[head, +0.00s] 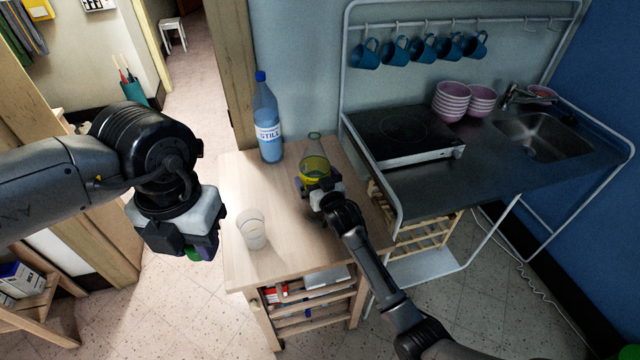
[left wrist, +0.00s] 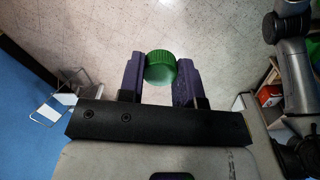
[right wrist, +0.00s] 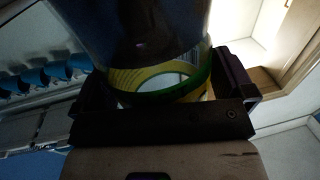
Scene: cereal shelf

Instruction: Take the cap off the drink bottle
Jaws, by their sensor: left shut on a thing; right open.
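A green ribbed cap (left wrist: 161,67) is held between the fingers of my left gripper (head: 194,248), which is shut on it over the floor, left of the wooden table. The cap shows only as a small green patch in the head view (head: 194,256). The clear drink bottle (head: 314,168) with a yellow label stands upright on the table's right side, its narrow neck without a cap. My right gripper (head: 317,186) is open around the bottle's lower part, one finger on each side. The right wrist view shows the label and green band of the bottle (right wrist: 160,82) close up.
A blue STILL bottle (head: 267,122) with a blue cap stands at the table's back left. A glass (head: 251,228) stands near its front left. The wooden table (head: 285,215) is otherwise clear. A hotplate (head: 400,132), bowls (head: 450,102) and hanging cups (head: 395,52) are to the right.

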